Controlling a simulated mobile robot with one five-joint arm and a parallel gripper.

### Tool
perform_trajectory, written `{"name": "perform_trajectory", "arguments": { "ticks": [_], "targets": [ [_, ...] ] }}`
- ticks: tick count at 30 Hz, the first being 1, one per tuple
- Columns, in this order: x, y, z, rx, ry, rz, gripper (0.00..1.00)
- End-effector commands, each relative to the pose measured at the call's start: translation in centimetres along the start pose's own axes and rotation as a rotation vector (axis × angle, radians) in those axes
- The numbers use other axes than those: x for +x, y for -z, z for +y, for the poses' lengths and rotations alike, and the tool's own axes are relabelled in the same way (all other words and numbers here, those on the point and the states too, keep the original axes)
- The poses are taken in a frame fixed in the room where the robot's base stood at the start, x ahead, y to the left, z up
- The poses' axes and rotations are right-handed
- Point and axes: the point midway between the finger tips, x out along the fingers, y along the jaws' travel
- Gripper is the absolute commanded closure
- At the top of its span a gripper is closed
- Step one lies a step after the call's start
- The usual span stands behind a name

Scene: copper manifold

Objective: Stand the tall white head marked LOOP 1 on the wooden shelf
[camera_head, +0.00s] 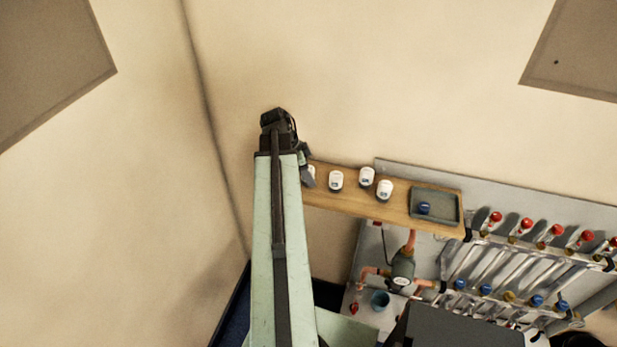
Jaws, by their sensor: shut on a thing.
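The wooden shelf (400,209) runs along the wall at the middle right. My gripper (308,173) is at the shelf's left end, shut on a white head (312,171) that is mostly hidden behind the jaws. I cannot tell whether this head touches the shelf. Three more white heads stand on the shelf to its right: one (336,180) nearest my gripper, one (367,176) further back, and one (384,189) in front of that. The markings are too small to read, so I cannot tell which is LOOP 1.
A grey tray (450,222) with a blue cap (424,208) sits at the shelf's right end. Below the shelf are a pump (402,268), copper pipes and a blue cup (380,300). A manifold with red caps (495,216) is at the right. Bare shelf lies between heads and tray.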

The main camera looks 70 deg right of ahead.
Motion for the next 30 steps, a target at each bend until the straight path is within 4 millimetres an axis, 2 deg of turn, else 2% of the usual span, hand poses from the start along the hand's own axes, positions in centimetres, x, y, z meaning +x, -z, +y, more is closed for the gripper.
{"name": "perform_trajectory", "arguments": {
  "ticks": [5, 6, 7, 8, 20, 26, 30],
  "targets": [
    [0.4, -0.1, 0.0, 0.0, 0.0, 0.0, 1.0],
    [0.2, -0.1, 0.0, 0.0, 0.0, 0.0, 0.46],
    [0.2, -0.1, 0.0, 0.0, 0.0, 0.0, 0.37],
    [0.2, -0.1, 0.0, 0.0, 0.0, 0.0, 0.35],
    [-0.3, 0.2, 0.0, 0.001, 0.0, 0.0, 0.35],
    [-3.3, 0.4, 0.0, 0.0, 0.0, 0.0, 0.35],
    [-6.5, 0.5, 0.0, -0.001, 0.0, 0.0, 0.35]
  ]
}}
